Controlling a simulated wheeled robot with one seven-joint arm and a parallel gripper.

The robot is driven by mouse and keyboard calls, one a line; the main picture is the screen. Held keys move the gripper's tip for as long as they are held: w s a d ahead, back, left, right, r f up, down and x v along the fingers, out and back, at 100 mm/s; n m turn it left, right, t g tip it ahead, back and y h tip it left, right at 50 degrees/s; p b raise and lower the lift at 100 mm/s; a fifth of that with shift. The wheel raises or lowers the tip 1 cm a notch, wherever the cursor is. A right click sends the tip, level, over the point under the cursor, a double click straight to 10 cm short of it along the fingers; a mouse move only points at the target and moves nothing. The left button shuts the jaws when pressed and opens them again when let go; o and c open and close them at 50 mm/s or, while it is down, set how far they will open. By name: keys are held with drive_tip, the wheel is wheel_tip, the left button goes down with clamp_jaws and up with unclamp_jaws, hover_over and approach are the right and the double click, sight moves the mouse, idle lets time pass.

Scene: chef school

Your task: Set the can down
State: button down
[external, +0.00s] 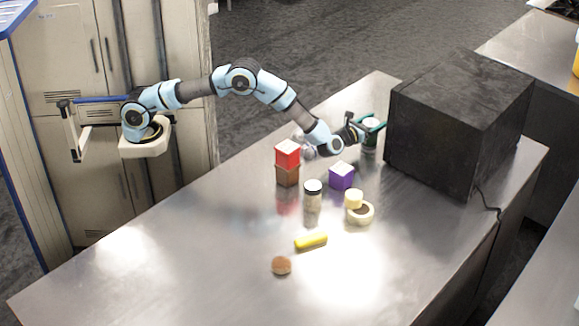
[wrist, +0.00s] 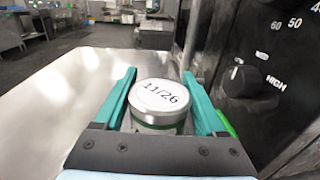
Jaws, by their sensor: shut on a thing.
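The can (wrist: 160,101) has a white lid marked "11/26" and a metal rim, and fills the space between the two green fingers in the wrist view. My gripper (wrist: 163,95) is shut on it. In the external view my gripper (external: 371,125) is at the far side of the metal table, just left of the black oven, with the can (external: 370,138) between its fingers. The can is upright. I cannot tell whether its base touches the table.
The black oven (external: 450,125) stands close to the right of my gripper; its knob (wrist: 247,81) shows in the wrist view. A red box (external: 287,154) on a brown box, a jar (external: 313,196), a purple box (external: 341,176), a tape roll (external: 361,213) and a yellow item (external: 311,242) stand nearer. The table's left front is clear.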

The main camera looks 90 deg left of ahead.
sight(365, 126)
drive_tip(key=shift+r, duration=0.1)
unclamp_jaws()
idle(0.3)
drive_tip(key=shift+r, duration=0.1)
drive_tip(key=b+v, duration=0.2)
drive_tip(key=v, duration=0.1)
drive_tip(key=shift+d+f, duration=0.2)
drive_tip(key=shift+f, duration=0.15)
wheel_tip(365, 126, up, 8)
drive_tip(key=shift+a+f+b, duration=0.2)
drive_tip(key=shift+f+b, duration=0.05)
drive_tip(key=shift+b, duration=0.6)
drive_tip(key=shift+s, duration=0.1)
